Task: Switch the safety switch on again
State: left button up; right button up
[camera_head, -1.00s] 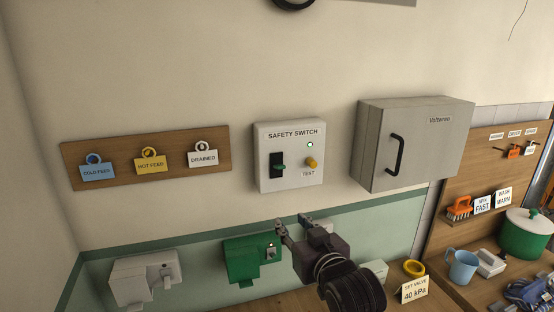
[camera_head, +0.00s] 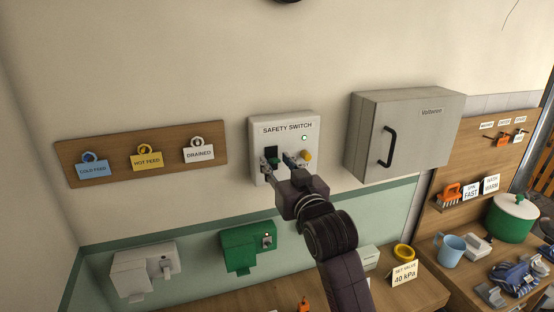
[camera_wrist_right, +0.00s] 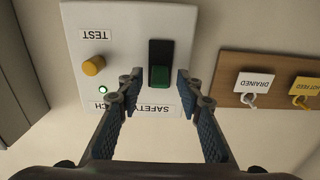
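The safety switch box (camera_head: 285,138) is a white panel on the wall with a black rocker (camera_wrist_right: 162,52), a yellow TEST knob (camera_head: 307,155) and a lit green lamp (camera_head: 304,138). The rocker's green part (camera_wrist_right: 160,76) lies on the label side, in the lower half of the upside-down right wrist view. My right gripper (camera_head: 282,163) is open in front of the panel. In the right wrist view its fingertips (camera_wrist_right: 158,88) stand on either side of the rocker, apart from each other, with nothing held. In the head view the gripper hides the lower rocker. My left gripper is not in view.
A grey cabinet (camera_head: 405,130) with a black handle juts out right of the switch box. A wooden tag board (camera_head: 120,158) hangs at left. A green socket box (camera_head: 240,250) and a white one (camera_head: 143,272) sit below. The wall above is clear.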

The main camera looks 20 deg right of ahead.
jog(key=shift+w, duration=0.1)
grip_shut()
jog(key=shift+r+g, duration=0.3)
jog(key=shift+w+r+g, duration=0.1)
jog(key=shift+r+g, duration=0.05)
jog(key=shift+g, duration=0.55)
